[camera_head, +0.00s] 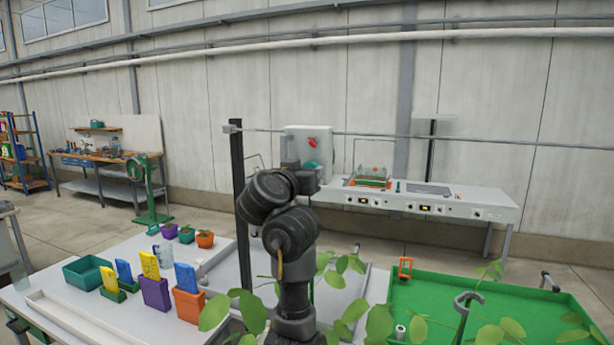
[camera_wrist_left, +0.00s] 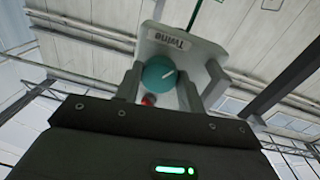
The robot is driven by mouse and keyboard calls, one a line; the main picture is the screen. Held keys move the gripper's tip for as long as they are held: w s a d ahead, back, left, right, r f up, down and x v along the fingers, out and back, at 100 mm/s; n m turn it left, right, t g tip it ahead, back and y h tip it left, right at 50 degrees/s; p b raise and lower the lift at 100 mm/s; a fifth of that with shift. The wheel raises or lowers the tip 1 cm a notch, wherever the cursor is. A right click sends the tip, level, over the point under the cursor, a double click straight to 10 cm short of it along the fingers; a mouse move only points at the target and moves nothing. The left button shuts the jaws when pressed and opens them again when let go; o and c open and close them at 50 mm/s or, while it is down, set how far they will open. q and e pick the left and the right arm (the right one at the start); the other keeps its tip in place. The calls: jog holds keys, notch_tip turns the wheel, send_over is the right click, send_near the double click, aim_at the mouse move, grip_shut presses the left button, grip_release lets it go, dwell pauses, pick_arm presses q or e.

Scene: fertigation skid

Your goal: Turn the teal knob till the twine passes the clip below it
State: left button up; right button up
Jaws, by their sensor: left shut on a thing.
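A thin dark green line, perhaps the twine (camera_wrist_left: 194,14), runs above the plate. In the head view a teal round part (camera_head: 312,164) shows just above my left gripper (camera_head: 309,178), largely hidden by my wrist. I cannot make out the clip. My right gripper is out of view.
A dark post (camera_head: 239,210) stands left of my arm and carries a thin horizontal rail (camera_head: 430,136). Leafy plants (camera_head: 380,322) are close in front. Colourful pots and a planter (camera_head: 188,305) stand at left; a green tray (camera_head: 450,295) lies at right.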

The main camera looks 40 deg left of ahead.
pick_arm(q)
jog(key=shift+n, duration=3)
jog(key=o, duration=1)
jog(key=shift+c, duration=0.2)
